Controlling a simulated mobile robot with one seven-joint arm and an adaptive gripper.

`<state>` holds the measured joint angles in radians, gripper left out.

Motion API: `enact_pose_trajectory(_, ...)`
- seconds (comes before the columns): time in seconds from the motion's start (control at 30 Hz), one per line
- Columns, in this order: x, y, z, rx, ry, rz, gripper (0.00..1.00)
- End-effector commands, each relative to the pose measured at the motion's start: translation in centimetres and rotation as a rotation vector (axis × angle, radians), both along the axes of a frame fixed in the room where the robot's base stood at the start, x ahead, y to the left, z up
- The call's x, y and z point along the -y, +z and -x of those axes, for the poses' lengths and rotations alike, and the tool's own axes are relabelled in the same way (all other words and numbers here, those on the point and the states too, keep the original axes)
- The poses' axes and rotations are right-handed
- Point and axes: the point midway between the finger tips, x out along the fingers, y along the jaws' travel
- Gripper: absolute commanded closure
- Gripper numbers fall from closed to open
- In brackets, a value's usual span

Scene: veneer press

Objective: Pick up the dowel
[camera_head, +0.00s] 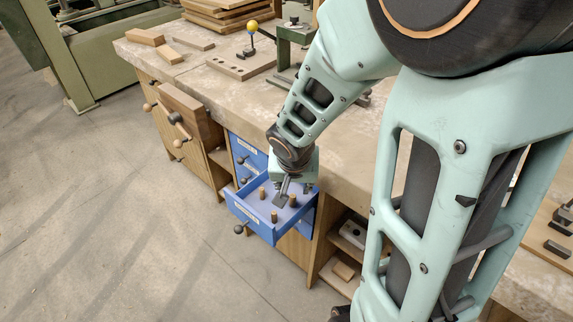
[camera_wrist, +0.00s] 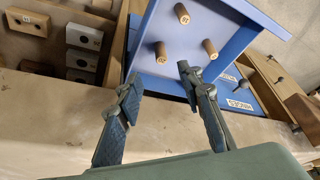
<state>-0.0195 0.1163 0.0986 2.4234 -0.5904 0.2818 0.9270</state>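Three short brown dowels stand in an open blue drawer (camera_head: 258,228). In the head view they are a left dowel (camera_head: 262,193), a front dowel (camera_head: 274,216) and a right dowel (camera_head: 293,201). In the wrist view there is one at the top (camera_wrist: 182,13), one at lower left (camera_wrist: 161,52) and one at lower right (camera_wrist: 209,48). Their light end faces carry small marks that I cannot read surely. My gripper (camera_wrist: 158,80) is open and empty, its fingers spread apart. In the head view my gripper (camera_head: 283,190) is over the drawer, among the dowels, touching none that I can see.
The stone-topped workbench (camera_head: 222,97) edge runs close behind the drawer. Closed blue drawers (camera_head: 245,158) sit to the left. An open shelf (camera_head: 345,250) with blocks lies to the right. A wooden block with holes (camera_head: 240,64) stands on the bench. The floor in front is clear.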

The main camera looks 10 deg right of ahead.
Motion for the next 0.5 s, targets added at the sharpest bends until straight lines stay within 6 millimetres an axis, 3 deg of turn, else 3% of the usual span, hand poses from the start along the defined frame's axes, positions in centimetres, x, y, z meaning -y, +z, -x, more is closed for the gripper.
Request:
enact_pose_trajectory(0.2,0.3,-3.7,-1.2,-0.002,0.001,0.001,0.66)
enact_pose_trajectory(0.5,0.5,-6.0,-2.1,-0.002,0.001,0.0,0.66)
